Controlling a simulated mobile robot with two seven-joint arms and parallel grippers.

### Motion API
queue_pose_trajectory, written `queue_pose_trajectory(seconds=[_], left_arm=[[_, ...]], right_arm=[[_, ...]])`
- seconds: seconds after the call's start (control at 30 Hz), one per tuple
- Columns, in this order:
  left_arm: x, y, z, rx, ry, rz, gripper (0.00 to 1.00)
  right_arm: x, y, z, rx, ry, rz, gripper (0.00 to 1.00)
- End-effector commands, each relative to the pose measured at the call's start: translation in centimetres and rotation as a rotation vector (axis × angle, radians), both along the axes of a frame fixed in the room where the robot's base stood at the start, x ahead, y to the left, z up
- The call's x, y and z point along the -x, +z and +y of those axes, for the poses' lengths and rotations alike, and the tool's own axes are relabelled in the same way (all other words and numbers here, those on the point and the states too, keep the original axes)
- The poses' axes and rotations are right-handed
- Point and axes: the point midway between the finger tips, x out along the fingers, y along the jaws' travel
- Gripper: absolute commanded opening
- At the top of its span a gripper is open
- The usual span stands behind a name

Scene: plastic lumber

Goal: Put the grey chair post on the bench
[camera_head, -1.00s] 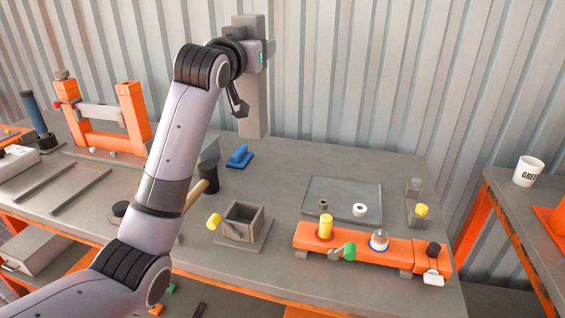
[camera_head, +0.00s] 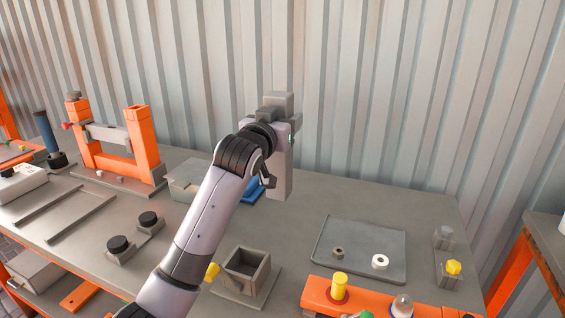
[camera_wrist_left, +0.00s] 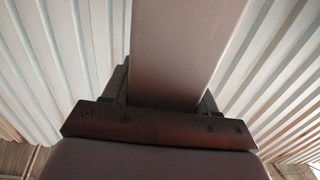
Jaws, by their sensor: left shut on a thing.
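The grey chair post (camera_head: 281,178) is a long, square-sided bar held upright, its top end above my left gripper (camera_head: 284,136). My left gripper is shut on it at its upper part. In the left wrist view the post (camera_wrist_left: 186,50) runs up between the dark jaws (camera_wrist_left: 165,100). The post's lower end shows over the back of the grey bench (camera_head: 320,200); I cannot tell whether it touches. My right gripper is not in view.
Under my arm are a blue block (camera_head: 252,190) and a grey box (camera_head: 190,182). An open square box (camera_head: 243,287) and a shallow tray (camera_head: 395,268) sit nearer. An orange frame (camera_head: 146,150) stands left. Clear bench lies behind the tray.

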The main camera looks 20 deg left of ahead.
Motion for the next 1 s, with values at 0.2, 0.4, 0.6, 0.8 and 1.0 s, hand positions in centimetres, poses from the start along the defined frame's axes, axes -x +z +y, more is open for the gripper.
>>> queue_pose_trajectory(seconds=[0.2, 0.4, 0.6, 0.8, 1.0], left_arm=[[0.1, -4.0, 0.0, 0.0, -0.001, -0.005, 0.0], [0.0, -5.5, 0.0, -0.001, 0.0, -0.005, 0.0], [0.0, -8.3, 0.0, 0.0, 0.0, -0.004, 0.0], [0.0, -9.2, 0.0, 0.0, -0.001, -0.008, 0.0], [0.0, -9.2, 0.0, 0.0, -0.001, -0.008, 0.0]], right_arm=[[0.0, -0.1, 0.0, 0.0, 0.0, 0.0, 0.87], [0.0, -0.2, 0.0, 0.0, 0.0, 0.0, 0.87], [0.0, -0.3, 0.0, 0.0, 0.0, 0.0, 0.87], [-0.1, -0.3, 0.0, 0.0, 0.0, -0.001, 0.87], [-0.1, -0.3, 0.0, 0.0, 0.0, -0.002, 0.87]])
